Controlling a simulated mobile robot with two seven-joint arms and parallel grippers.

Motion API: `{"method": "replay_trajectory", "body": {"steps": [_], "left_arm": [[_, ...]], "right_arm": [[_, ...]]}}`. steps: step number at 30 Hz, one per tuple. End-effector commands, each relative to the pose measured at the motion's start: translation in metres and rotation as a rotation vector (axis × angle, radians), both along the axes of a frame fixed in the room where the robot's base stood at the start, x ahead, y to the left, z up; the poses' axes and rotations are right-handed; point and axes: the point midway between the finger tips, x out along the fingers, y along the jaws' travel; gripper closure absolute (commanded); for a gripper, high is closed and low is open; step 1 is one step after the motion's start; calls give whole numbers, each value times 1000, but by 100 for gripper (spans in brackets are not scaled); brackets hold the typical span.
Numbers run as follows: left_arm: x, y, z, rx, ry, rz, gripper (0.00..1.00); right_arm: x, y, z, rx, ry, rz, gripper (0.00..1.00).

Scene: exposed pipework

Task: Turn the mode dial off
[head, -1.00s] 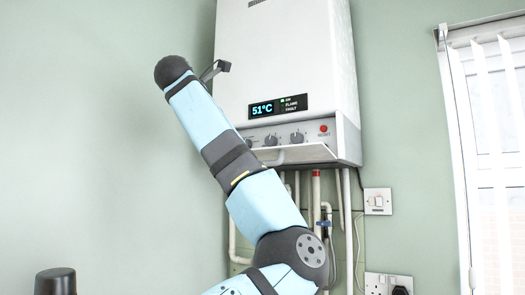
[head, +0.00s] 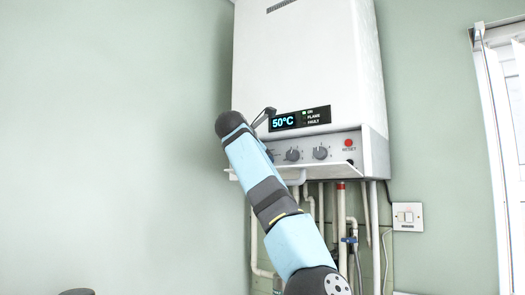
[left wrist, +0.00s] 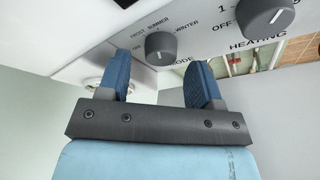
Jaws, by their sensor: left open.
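The mode dial (left wrist: 160,48) is a grey knob on the boiler's white control panel in the left wrist view. FROST, SUMMER and WINTER are printed around it and MODE beneath. I cannot tell clearly where its pointer stands. My left gripper (left wrist: 157,75) is open, its two blue fingers pointing toward the panel, one on each side of the dial's lower area. The dial appears beyond the fingertips, with no clear contact. In the head view my left arm's wrist covers the gripper and the left end of the dial row. My right gripper is out of view.
The heating dial (left wrist: 268,15) is right of the mode dial. The boiler (head: 310,60) shows 50°C on its display (head: 284,122), with a red reset button (head: 348,143) at right. An open flap (head: 335,171) juts out below the dials. Pipes (head: 341,215) run beneath.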

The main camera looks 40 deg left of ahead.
Motion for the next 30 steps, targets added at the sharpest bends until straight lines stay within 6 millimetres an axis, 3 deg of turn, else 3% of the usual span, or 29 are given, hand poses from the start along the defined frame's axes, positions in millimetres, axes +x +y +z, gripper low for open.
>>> {"method": "replay_trajectory", "body": {"steps": [5, 14, 20, 30], "left_arm": [[12, 4, -3, 1, 1, -1, 41], [14, 4, -5, 0, -1, -1, 41], [14, 4, -5, 0, -1, -1, 87], [14, 4, -5, -4, 0, -1, 89]], "right_arm": [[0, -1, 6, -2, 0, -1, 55], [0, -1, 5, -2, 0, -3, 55], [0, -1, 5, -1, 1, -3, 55], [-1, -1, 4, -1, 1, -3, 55]]}}
